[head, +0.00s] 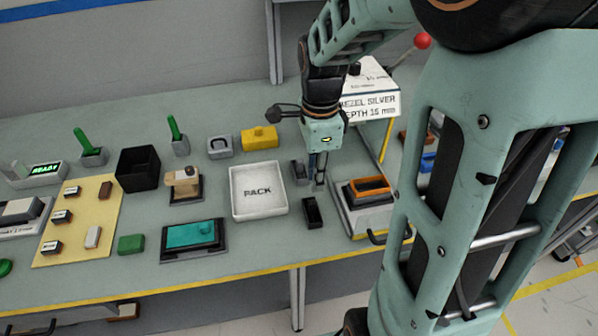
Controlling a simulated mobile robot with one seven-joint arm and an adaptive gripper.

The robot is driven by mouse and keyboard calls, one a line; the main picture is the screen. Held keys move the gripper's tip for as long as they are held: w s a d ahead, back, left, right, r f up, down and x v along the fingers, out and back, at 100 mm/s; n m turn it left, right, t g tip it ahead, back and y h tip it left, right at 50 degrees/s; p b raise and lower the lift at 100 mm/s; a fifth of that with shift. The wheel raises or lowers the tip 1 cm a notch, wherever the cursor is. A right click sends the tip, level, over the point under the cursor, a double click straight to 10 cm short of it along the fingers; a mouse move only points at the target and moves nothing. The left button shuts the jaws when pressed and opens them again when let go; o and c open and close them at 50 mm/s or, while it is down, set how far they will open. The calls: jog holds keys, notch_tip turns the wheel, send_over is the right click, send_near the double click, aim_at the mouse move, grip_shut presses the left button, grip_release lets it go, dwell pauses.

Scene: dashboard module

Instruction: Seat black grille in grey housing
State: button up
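My gripper (319,180) points down over the bench, to the right of the white PACK tray. Its fingers are small and dark here, and I cannot tell whether they are open or hold anything. A small black block (313,212), possibly the black grille, lies on the bench just in front of the gripper, apart from it. A grey block-like fixture (353,222) with an orange-rimmed dark opening stands to the right of it; it may be the grey housing. A dark grey piece (299,172) stands beside the fingers on the left, partly hidden by the gripper.
The white PACK tray (285,205) is empty. A teal panel (190,236) in a dark frame, a black bin (138,169), a yellow block (259,139) and a tan board (78,245) with small parts stand left. A sign (372,104) stands behind my gripper. My arm hides the right side.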

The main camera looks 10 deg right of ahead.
aim_at(312, 202)
notch_tip(312, 202, down, 4)
jog(key=shift+a+f, duration=0.15)
jog(key=shift+f, duration=1.25)
jog(key=shift+a+f, duration=0.1)
jog(key=shift+f, duration=1.25)
jog(key=shift+c, duration=0.5)
grip_shut()
